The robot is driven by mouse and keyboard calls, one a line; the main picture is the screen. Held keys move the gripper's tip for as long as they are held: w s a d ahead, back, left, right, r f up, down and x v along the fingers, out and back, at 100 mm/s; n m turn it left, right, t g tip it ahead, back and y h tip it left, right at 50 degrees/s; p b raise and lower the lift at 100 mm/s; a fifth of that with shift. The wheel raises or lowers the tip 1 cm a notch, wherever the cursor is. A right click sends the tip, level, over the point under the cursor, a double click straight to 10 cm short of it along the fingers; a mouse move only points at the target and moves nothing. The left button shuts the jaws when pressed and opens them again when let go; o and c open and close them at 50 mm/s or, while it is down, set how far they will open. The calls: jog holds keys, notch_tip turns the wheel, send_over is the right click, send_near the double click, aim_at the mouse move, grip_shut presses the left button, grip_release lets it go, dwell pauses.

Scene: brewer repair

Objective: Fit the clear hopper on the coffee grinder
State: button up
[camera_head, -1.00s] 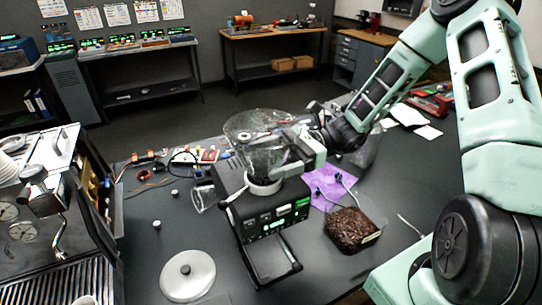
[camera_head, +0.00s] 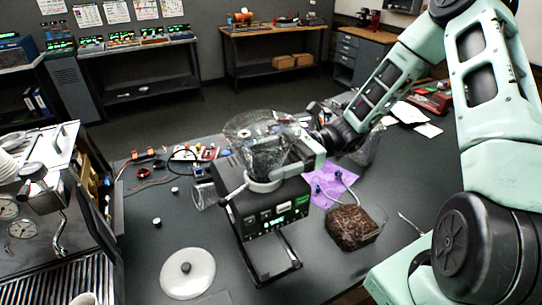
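The clear hopper (camera_head: 245,133) is at the top of the black coffee grinder (camera_head: 265,217), over its white collar (camera_head: 262,184). Whether the hopper is fully seated in the collar cannot be told. My gripper (camera_head: 290,153) reaches in from the right and is shut on the hopper's right side. The gripper covers part of the hopper's wall, and the fingertips are hard to make out against the clear plastic. A round whitish lid (camera_head: 187,273) with a dark knob lies on the table in front of the grinder, to the left.
A bag of dark beans (camera_head: 352,227) and a purple cloth (camera_head: 322,190) lie right of the grinder. A clear cup (camera_head: 203,196) lies close on its left. An espresso machine (camera_head: 45,215) stands at the far left.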

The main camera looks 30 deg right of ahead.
jog(key=o, duration=1)
jog(key=shift+o, duration=0.2)
jog(key=shift+d+f, duration=0.1)
jog(key=shift+d, duration=0.35)
jog(key=d+b, duration=0.6)
jog(key=d, duration=1)
jog(key=shift+d+b, duration=0.3)
